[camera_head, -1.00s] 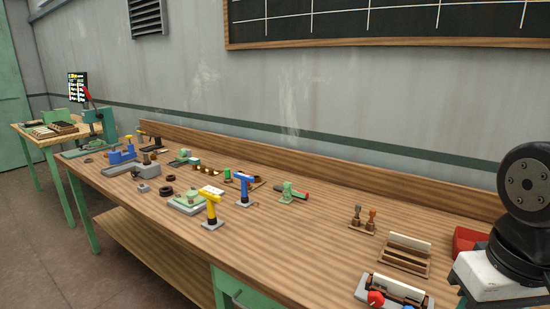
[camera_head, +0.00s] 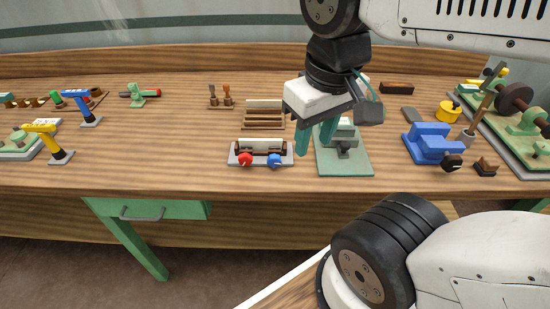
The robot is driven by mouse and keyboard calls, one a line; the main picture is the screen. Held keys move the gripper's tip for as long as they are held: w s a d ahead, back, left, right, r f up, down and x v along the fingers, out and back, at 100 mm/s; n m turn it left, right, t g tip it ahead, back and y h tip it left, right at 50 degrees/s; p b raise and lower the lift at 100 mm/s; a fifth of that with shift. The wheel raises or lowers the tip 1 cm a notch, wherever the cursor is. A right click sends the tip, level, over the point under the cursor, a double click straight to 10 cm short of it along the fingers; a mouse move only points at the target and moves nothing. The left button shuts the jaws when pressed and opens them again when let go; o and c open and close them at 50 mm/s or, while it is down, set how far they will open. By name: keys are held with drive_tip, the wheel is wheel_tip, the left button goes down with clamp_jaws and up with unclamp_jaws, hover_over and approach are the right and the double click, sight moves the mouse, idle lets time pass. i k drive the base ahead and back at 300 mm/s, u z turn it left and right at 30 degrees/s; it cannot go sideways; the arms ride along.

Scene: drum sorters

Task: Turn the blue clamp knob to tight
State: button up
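The blue knob (camera_head: 274,160) is on the front right of a small grey fixture (camera_head: 234,156) near the bench's front edge. It has a pale mark on its face, too small to read its setting. A red knob (camera_head: 245,160) sits to its left on the same fixture. My gripper (camera_head: 313,145) points down just right of the fixture, in front of a green-based device. Its teal fingers are apart with nothing seen between them. It is apart from the blue knob in the picture.
A green-based device (camera_head: 355,164) stands right behind my gripper. A blue vise (camera_head: 430,143) with a black knob is further right. A wooden rack (camera_head: 264,122) is behind the fixture.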

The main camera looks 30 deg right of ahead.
sight(274, 160)
drive_tip(key=z, duration=0.05)
drive_tip(key=k, duration=0.5)
drive_tip(key=u, duration=1.9)
drive_tip(key=i, duration=1.2)
drive_tip(key=z, duration=1.95)
